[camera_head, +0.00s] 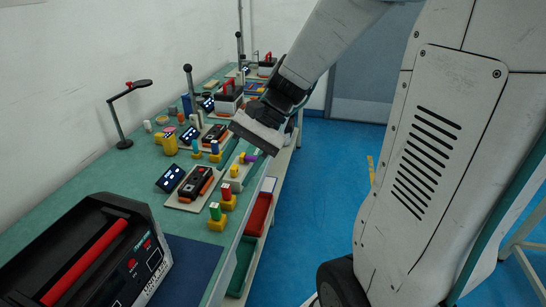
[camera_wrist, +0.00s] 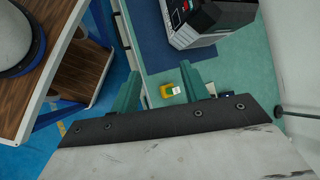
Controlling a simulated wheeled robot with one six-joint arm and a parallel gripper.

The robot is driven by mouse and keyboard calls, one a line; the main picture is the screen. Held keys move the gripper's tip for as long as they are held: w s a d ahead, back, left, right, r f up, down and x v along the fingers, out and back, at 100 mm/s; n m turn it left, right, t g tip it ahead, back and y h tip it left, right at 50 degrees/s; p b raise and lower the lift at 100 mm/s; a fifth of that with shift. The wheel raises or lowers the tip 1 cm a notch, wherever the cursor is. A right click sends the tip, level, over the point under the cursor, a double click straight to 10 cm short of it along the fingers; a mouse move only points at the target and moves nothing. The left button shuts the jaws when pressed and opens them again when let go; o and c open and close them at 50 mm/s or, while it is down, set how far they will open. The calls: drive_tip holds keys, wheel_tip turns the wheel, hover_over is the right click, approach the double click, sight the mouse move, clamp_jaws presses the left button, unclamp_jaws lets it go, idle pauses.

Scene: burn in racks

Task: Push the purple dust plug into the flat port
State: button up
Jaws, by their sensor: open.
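The purple dust plug (camera_head: 250,157) lies sideways beside a yellow piece on the bench, just below my gripper in the head view. My gripper (camera_head: 258,132) is above the bench's right side, apart from the plug in the picture. The wrist view shows its two teal fingers (camera_wrist: 160,72) spread apart with nothing held between them. A yellow holder with a green, white-topped plug (camera_wrist: 171,90) shows beyond the gap, down on the bench. The purple plug cannot be made out in the wrist view. The flat port is too small or hidden to tell.
A black and orange device (camera_head: 195,183) sits on a beige board, with a small screen (camera_head: 171,178) beside it. Yellow holders with red and green plugs (camera_head: 217,217) stand near the bench edge. A large black case (camera_head: 95,255) fills the near end. A desk lamp (camera_head: 122,125) stands behind.

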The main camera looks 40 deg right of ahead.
drive_tip(key=w+d+f+m+t+y, duration=0.3)
drive_tip(key=w+d+f+m, duration=0.15)
drive_tip(key=w, duration=0.25)
drive_tip(key=m+t+h, duration=0.2)
drive_tip(key=m+t, duration=0.7)
drive_tip(key=m, duration=0.5)
approach(252, 159)
drive_tip(key=f, duration=0.1)
drive_tip(key=x, duration=0.8)
drive_tip(key=shift+w+d+r, duration=0.1)
drive_tip(key=shift+w+d, duration=0.15)
clamp_jaws()
